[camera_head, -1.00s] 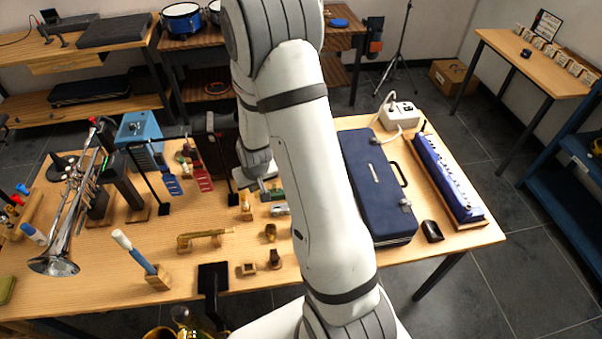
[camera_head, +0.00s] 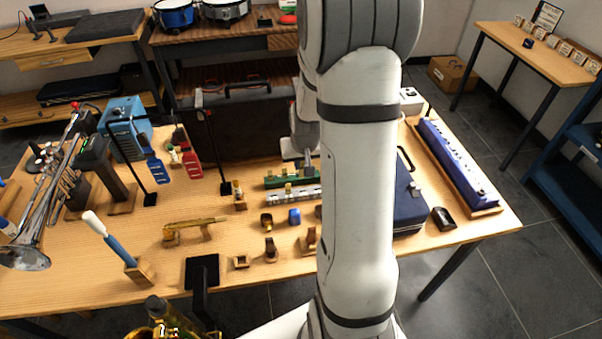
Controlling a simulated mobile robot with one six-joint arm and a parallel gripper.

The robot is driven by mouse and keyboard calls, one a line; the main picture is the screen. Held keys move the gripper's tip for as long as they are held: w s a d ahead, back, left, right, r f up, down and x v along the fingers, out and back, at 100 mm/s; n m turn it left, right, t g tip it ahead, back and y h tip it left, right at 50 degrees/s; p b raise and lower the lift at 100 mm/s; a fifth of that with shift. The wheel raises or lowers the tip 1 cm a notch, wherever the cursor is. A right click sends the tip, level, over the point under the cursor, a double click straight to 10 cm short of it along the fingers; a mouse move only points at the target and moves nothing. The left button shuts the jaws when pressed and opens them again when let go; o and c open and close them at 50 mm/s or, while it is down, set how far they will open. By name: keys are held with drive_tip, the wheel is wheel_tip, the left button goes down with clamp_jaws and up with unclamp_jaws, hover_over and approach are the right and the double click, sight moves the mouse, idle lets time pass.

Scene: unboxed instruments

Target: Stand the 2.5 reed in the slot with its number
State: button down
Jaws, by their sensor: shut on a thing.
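My gripper (camera_head: 303,160) is partly hidden by my own arm, over the back middle of the table. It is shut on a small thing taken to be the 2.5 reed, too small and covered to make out. A long green strip (camera_head: 279,181) lies just below and left of the gripper in the picture. A silver-white strip (camera_head: 280,197) with dark marks lies in front of it, and a small yellowish piece shows between them. No slot numbers are readable here, so I cannot tell which slot is the 2.5 one.
A trumpet (camera_head: 45,195) stands at the left. Thin dark stands (camera_head: 216,155) rise left of the gripper, with a dark open case (camera_head: 250,120) behind. A blue case (camera_head: 409,205) and a long blue-topped box (camera_head: 455,165) lie right. Small wooden holders (camera_head: 270,250) line the front.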

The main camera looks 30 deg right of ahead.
drive_tip(key=shift+d+f+b, duration=0.2)
drive_tip(key=shift+f+b, duration=1.35)
drive_tip(key=shift+f, duration=0.95)
drive_tip(key=shift+s+b, duration=0.1)
drive_tip(key=shift+b, duration=0.2)
drive_tip(key=shift+f+b, duration=0.65)
drive_tip(key=shift+b, duration=0.35)
idle(0.5)
drive_tip(key=shift+f+b, duration=1.25)
drive_tip(key=shift+f, duration=0.1)
idle(0.5)
idle(0.4)
drive_tip(key=c, duration=1.3)
unclamp_jaws()
drive_tip(key=shift+c, duration=0.2)
drive_tip(key=shift+r, duration=0.1)
